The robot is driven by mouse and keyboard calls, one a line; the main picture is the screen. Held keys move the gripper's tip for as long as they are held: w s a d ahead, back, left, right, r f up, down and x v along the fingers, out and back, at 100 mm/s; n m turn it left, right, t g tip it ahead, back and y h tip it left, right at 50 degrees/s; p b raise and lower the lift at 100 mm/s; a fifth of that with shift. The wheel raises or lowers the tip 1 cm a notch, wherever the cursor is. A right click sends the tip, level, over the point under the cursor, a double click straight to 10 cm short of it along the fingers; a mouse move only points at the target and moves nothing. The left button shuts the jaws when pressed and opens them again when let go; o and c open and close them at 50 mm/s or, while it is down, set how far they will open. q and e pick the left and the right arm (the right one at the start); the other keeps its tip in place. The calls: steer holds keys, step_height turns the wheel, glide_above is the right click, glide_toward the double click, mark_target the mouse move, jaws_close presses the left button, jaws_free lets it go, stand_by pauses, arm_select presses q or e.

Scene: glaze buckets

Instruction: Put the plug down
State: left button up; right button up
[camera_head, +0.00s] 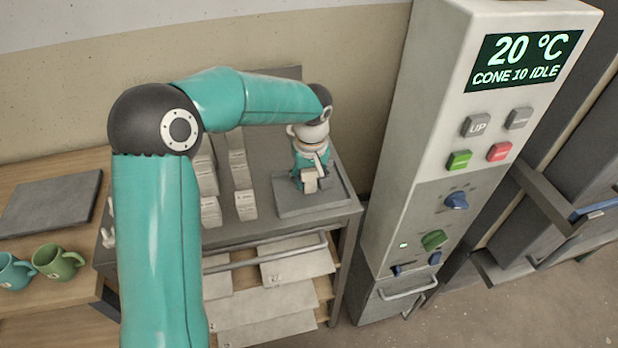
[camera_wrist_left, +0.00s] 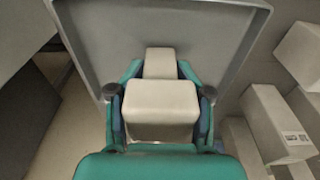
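The plug (camera_wrist_left: 160,105) is a pale block with a narrower end, lying between the two fingers of my left gripper (camera_wrist_left: 160,98) in the left wrist view. The fingers press against its two sides, so the gripper is shut on it. In the head view my left gripper (camera_head: 311,172) points down over a grey tray (camera_head: 330,200) on the right end of the grey cart top, and the plug (camera_head: 310,184) shows pale at its fingertips. The tray also fills the upper part of the left wrist view (camera_wrist_left: 215,30). Whether the plug touches the tray floor I cannot tell. My right gripper is out of view.
White upright blocks (camera_head: 244,205) stand in rows left of the tray. Two mugs, one teal (camera_head: 14,272) and one green (camera_head: 58,262), and a grey slab (camera_head: 50,203) are on the wooden table. A tall controller cabinet (camera_head: 425,130) with a lit display stands close right of the cart.

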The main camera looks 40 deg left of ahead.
arm_select(q)
steer(key=o, duration=0.5)
steer(key=shift+o, duration=0.2)
steer(key=r, duration=0.8)
steer(key=s+d+r, duration=0.1)
steer(key=r, duration=0.3)
steer(key=shift+w, duration=0.1)
